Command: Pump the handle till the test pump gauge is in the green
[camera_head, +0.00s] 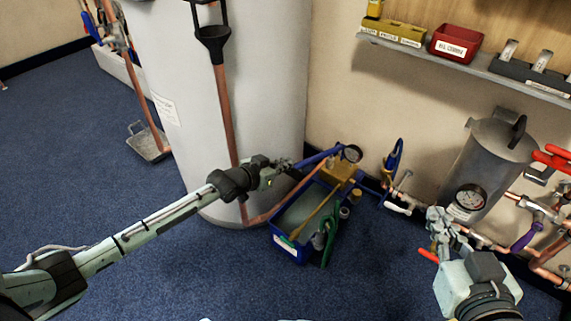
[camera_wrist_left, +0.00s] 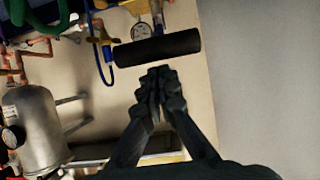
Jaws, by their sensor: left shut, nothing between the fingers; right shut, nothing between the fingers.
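The test pump is a blue tank (camera_head: 290,247) on the floor beside the grey cylinder. Its handle (camera_head: 318,160) is a blue bar, and its black grip (camera_wrist_left: 157,48) shows in the left wrist view. The round pump gauge (camera_head: 352,153) stands at the back of the pump and also shows in the left wrist view (camera_wrist_left: 140,31); its needle is too small to read. My left gripper (camera_head: 288,165) is shut and empty by the handle's end; in the wrist view its fingertips (camera_wrist_left: 155,78) are just short of the grip. My right gripper (camera_head: 436,218) is shut and empty at the right, near the wall pipes.
A large grey cylinder (camera_head: 225,95) stands behind my left arm, with a copper pipe beside it. A metal vessel (camera_head: 490,160) with another gauge (camera_head: 468,199) and red-handled valves is at right. A shelf (camera_head: 470,68) holds bins. Blue carpet (camera_head: 190,280) in front is clear.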

